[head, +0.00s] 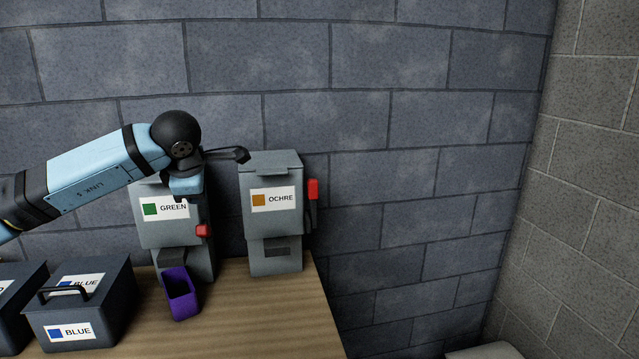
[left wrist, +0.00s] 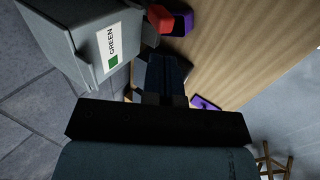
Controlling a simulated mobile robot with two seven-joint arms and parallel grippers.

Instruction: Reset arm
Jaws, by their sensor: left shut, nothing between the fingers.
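My left gripper (head: 187,196) is shut and empty, in front of the upper part of the grey dispenser labelled GREEN (head: 153,225). In the left wrist view its fingers (left wrist: 165,75) point towards the table, close beside the GREEN dispenser (left wrist: 85,45); I cannot tell whether they touch it. The dispenser's red handle (head: 203,231) sits low on its right side and also shows in the left wrist view (left wrist: 160,17). My right gripper is not in view.
A purple open container (head: 181,294) stands before the GREEN dispenser. The OCHRE dispenser (head: 272,222) is to the right, its red handle (head: 313,190) up. Dark boxes, one labelled BLUE (head: 100,318), stand at left. The wooden table (head: 255,325) is clear at front right.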

